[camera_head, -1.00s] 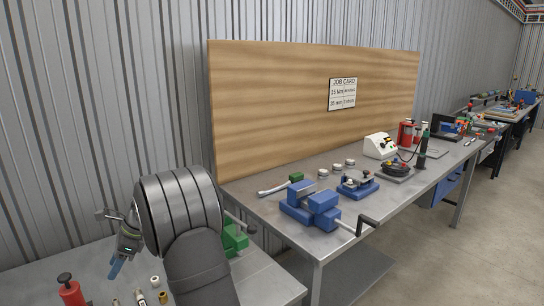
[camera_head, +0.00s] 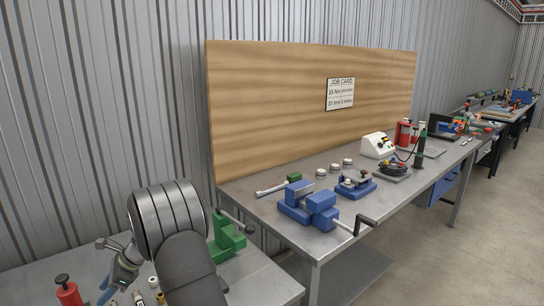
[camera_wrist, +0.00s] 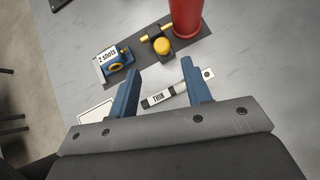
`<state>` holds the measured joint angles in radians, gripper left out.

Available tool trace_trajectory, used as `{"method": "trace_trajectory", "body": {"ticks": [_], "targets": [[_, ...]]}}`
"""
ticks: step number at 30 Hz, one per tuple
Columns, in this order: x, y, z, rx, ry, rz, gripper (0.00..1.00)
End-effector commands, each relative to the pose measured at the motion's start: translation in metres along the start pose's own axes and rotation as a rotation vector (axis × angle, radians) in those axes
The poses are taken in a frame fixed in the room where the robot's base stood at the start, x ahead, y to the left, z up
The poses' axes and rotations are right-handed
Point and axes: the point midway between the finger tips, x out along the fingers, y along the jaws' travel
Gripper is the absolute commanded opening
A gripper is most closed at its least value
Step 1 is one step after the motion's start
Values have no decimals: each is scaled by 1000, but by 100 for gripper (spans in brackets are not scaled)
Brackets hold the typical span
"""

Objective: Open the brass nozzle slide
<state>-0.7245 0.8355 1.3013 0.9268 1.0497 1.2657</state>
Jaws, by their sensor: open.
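My gripper (camera_wrist: 161,90) is open, with its two blue fingers apart and nothing between their tips. It also shows at the lower left of the head view (camera_head: 104,292), over the near bench. In the wrist view, a brass fitting with a round yellow knob (camera_wrist: 161,46) sits on a dark mat (camera_wrist: 190,42), beyond the fingertips. A short brass rod (camera_wrist: 150,37) lies beside the knob. I cannot tell for sure which brass piece is the slide. A red cylinder (camera_wrist: 187,18) stands right next to it, and also shows in the head view (camera_head: 68,291).
A blue block with a "2 shots" label (camera_wrist: 113,62) sits left on the mat. A green vise (camera_head: 227,240) stands right of my arm.

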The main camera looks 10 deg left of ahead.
Motion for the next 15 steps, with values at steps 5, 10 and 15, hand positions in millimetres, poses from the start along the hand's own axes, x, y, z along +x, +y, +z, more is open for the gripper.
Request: {"method": "trace_trajectory", "body": {"ticks": [5, 10, 15], "targets": [[1, 0, 0, 0, 0, 0, 45], [1, 0, 0, 0, 1, 0, 29], [1, 0, 0, 0, 1, 0, 0]]}}
